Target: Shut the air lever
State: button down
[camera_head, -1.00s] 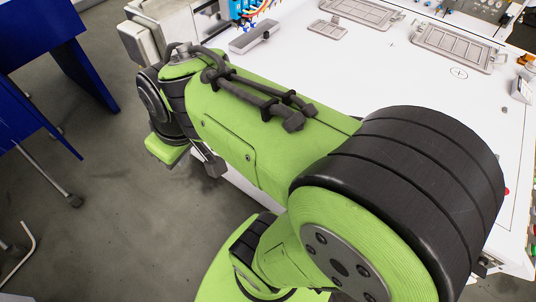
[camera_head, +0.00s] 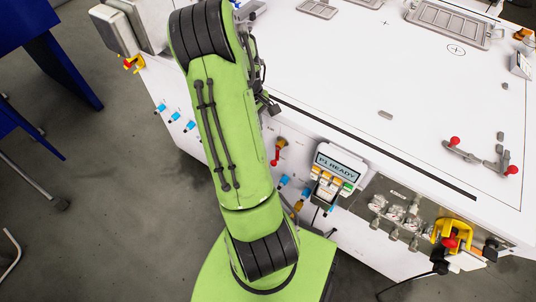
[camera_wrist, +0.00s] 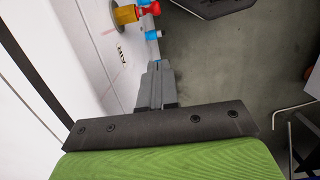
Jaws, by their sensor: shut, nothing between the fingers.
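In the wrist view a yellow valve body with a red handle (camera_wrist: 148,8) sticks out from the white front panel at the top, close to blue fittings (camera_wrist: 151,34). A small dark label (camera_wrist: 121,53) on the panel looks like "AIR". My gripper (camera_wrist: 154,66) is shut and empty, its grey fingers below the valve in the picture and apart from it. In the head view my arm hides the gripper. That view shows a red lever (camera_head: 278,152) on the bench front right of my arm and a yellow and red one (camera_head: 132,63) at the far left; I cannot tell which is the wrist view's valve.
The white bench top (camera_head: 340,60) carries trays (camera_head: 448,24) and red-knobbed clamps (camera_head: 462,149). A display box (camera_head: 338,168) reading "P1 READY" and a yellow bracket (camera_head: 451,234) project from its front. Blue furniture (camera_head: 50,55) stands left, with open grey floor between.

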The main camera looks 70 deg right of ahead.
jog(key=s+f+b, duration=0.4)
jog(key=f, duration=0.8)
jog(key=shift+a, duration=0.4)
